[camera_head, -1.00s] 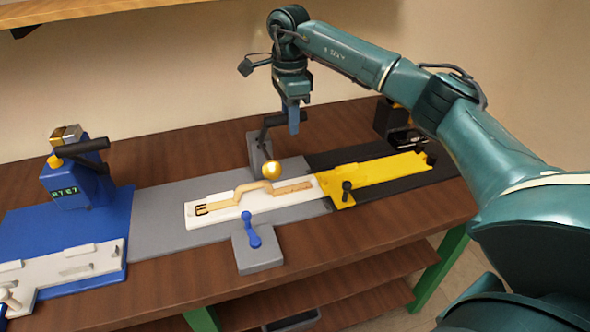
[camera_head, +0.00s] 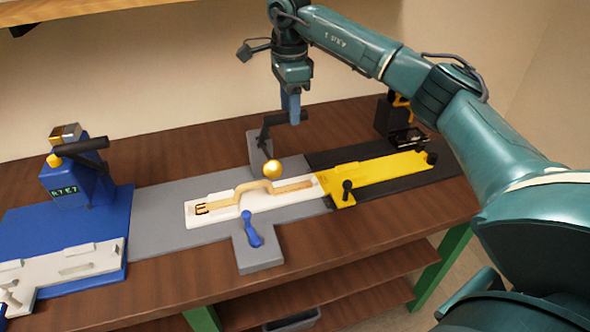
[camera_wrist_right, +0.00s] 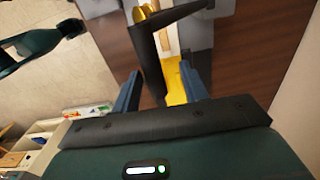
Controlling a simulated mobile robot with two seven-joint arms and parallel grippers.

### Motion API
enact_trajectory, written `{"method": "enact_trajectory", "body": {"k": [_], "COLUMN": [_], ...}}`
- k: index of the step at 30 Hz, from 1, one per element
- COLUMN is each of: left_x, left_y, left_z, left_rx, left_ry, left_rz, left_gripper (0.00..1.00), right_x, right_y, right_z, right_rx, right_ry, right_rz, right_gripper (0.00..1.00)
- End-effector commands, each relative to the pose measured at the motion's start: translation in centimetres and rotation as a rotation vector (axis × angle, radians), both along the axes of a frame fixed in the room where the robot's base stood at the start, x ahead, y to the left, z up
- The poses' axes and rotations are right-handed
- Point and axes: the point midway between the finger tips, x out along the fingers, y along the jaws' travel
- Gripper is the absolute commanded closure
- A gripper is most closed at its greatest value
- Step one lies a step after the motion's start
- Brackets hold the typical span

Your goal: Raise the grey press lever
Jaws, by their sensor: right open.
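The grey press (camera_head: 257,149) stands at the back of the grey plate. Its dark lever (camera_head: 272,124) slants up from it toward the right. A gold ball (camera_head: 272,169) sits just in front of the press. My right gripper (camera_head: 292,122) points down at the lever's upper end and hides part of it. In the right wrist view the blue fingers of the gripper (camera_wrist_right: 160,88) are apart. The dark lever (camera_wrist_right: 147,60) runs between them; I cannot tell whether they touch it. My left gripper is not in view.
A tan strap (camera_head: 290,184) lies on a white holder on the grey plate, below the press. A blue-handled clamp (camera_head: 253,230) is in front. A yellow fixture (camera_head: 375,178) is to the right, and a blue press (camera_head: 80,175) to the left.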

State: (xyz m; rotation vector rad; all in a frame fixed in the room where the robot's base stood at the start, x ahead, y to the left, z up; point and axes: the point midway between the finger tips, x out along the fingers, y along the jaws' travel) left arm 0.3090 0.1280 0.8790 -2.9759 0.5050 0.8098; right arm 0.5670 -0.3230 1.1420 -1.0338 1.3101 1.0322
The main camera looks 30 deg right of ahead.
Motion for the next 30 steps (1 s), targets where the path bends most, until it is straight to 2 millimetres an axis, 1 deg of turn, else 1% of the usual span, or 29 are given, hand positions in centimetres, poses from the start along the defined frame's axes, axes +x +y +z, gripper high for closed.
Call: {"method": "enact_trajectory", "body": {"k": [6,13,18,30], "left_x": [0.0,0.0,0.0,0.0], "left_y": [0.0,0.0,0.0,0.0], "left_z": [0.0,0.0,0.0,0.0], "left_rx": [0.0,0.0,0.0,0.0], "left_ry": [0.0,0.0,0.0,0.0], "left_rz": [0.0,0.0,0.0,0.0], "left_gripper": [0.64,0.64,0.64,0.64], "right_x": [0.0,0.0,-0.1,-0.1], "right_y": [0.0,0.0,0.0,0.0], "right_z": [1.8,3.4,3.8,3.7], "right_rx": [0.0,0.0,-0.001,-0.001], "right_ry": [-0.001,0.0,0.002,0.002], "right_rz": [0.001,0.0,0.001,0.001], "right_gripper": [0.56,0.56,0.56,0.56]}}
